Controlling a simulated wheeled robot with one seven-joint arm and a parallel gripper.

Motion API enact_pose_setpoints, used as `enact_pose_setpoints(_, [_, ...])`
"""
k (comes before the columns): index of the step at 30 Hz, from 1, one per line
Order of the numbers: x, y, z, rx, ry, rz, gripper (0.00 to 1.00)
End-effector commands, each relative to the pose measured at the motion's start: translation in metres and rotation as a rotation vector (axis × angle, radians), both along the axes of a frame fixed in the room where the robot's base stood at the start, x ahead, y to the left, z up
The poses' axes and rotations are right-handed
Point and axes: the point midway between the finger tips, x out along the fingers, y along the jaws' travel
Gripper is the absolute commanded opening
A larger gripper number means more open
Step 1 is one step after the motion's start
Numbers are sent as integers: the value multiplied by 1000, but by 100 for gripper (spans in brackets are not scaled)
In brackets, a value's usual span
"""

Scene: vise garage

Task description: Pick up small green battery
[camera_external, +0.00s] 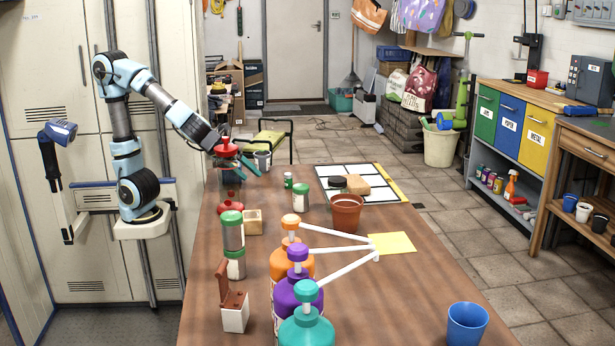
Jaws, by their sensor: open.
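A small green cylinder (288,180), which looks like the small green battery, stands upright on the far part of the brown table (400,290). It is small in this view, so its details are unclear. My gripper (226,160) is at the end of my arm, above the table's far left part, to the left of the green cylinder and apart from it. It is open. Red and teal parts show at the arm's end, and I cannot tell exactly where the fingers stop. No held object is visible.
A green-capped jar (301,194) stands just right of the cylinder. A brown pot (346,212), stacked green-lidded jars (233,232), a wooden block (252,221) and a red object (231,206) are nearby. Pump bottles (302,302) fill the near middle. A blue cup (466,324) stands near right.

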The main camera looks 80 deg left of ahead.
Motion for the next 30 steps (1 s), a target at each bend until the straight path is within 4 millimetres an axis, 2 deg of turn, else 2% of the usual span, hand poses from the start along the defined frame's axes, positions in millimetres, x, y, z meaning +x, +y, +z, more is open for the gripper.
enact_pose_setpoints(1, [5, -4, -14, 60, -25, -66, 67])
enact_pose_setpoints(2, [8, -6, -14, 103, -39, -108, 67])
enact_pose_setpoints(6, [23, -16, -10, 306, -116, -289, 67])
enact_pose_setpoints(12, [34, -30, 5, 533, -207, -450, 67])
enact_pose_setpoints(17, [41, -33, 11, 601, -233, -490, 67])
enact_pose_setpoints(24, [72, -25, -3, 604, -232, -492, 67])
enact_pose_setpoints(30, [87, -21, -8, 602, -233, -491, 67])
